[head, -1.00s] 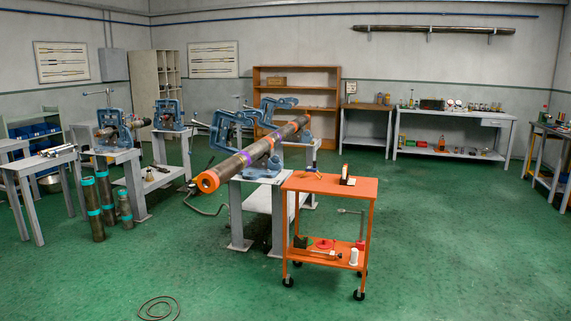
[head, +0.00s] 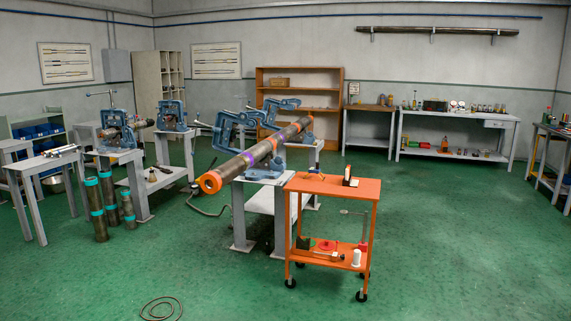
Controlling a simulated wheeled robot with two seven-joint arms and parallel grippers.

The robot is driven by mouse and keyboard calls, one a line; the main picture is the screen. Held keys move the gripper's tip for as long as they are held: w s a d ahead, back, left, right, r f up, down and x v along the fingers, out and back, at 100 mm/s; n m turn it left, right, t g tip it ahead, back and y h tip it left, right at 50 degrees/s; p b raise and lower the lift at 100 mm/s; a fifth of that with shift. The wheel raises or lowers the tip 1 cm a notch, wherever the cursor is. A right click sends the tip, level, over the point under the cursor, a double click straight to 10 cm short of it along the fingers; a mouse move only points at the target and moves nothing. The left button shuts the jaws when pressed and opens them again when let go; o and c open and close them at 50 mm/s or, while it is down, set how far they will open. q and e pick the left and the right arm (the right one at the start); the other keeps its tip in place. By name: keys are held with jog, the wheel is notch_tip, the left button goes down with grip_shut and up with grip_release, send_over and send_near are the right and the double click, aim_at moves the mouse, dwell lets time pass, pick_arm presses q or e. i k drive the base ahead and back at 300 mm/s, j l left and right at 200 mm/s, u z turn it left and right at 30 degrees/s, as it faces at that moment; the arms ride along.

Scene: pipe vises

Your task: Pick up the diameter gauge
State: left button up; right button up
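I cannot tell for certain which thing is the diameter gauge; the tools are too small to make out. An orange cart (head: 332,187) stands right of the centre. On its top are a small upright dark-and-light item (head: 350,177) and a small tool (head: 314,177). Its lower shelf holds a red round item (head: 326,245), a white spool-like item (head: 357,257) and a dark green block (head: 304,243). A thin grey T-shaped tool (head: 364,226) stands at its right side. Neither of my grippers is in view.
A long pipe with an orange end (head: 210,182) lies in blue vises on grey stands, its near end jutting out left of the cart. Upright pipes (head: 95,208) stand at left. A cable coil (head: 161,308) lies on the green floor. The floor front and right is clear.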

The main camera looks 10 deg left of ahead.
aim_at(316, 170)
jog(key=i+u, duration=0.1)
jog(key=i, duration=1.85)
jog(key=i+j+z, duration=0.1)
jog(key=i+z, duration=0.15)
jog(key=i, duration=0.35)
jog(key=i+j+z, duration=0.3)
jog(key=i, duration=0.3)
jog(key=i+j+z, duration=0.25)
jog(key=i, duration=0.35)
jog(key=i+j+z, duration=0.3)
jog(key=i+j, duration=0.2)
jog(key=i, duration=0.05)
